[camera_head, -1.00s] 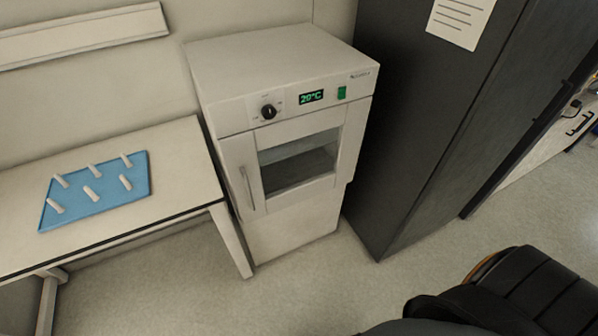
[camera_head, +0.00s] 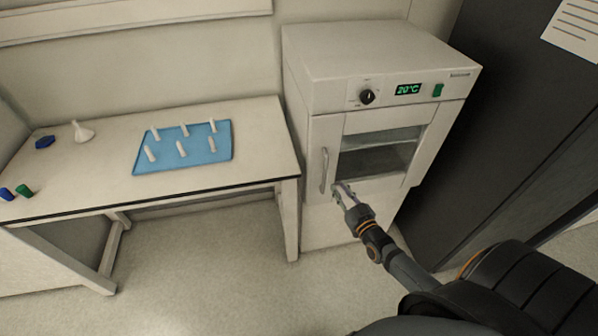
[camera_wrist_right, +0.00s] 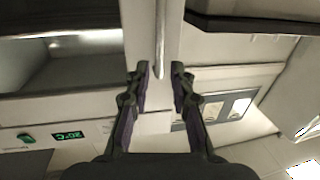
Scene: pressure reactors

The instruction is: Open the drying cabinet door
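The drying cabinet (camera_head: 385,62) is a white box with a dial, a green 20°C display and a windowed door (camera_head: 328,135). The door is shut. Its vertical handle (camera_head: 324,170) is on the door's left side. My right gripper (camera_head: 343,188) is in front of the lower door, just right of the handle in the head view. In the right wrist view the open gripper (camera_wrist_right: 160,72) points at the door, with the handle (camera_wrist_right: 161,35) showing between its fingers. Whether the fingertips reach around the handle, I cannot tell. My left gripper is not in view.
A white table (camera_head: 75,175) stands left of the cabinet, with a blue rack (camera_head: 182,158) of white pegs, a white funnel (camera_head: 83,132) and small blue and green caps. A dark tall cabinet (camera_head: 490,120) stands close on the right. The floor in front is clear.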

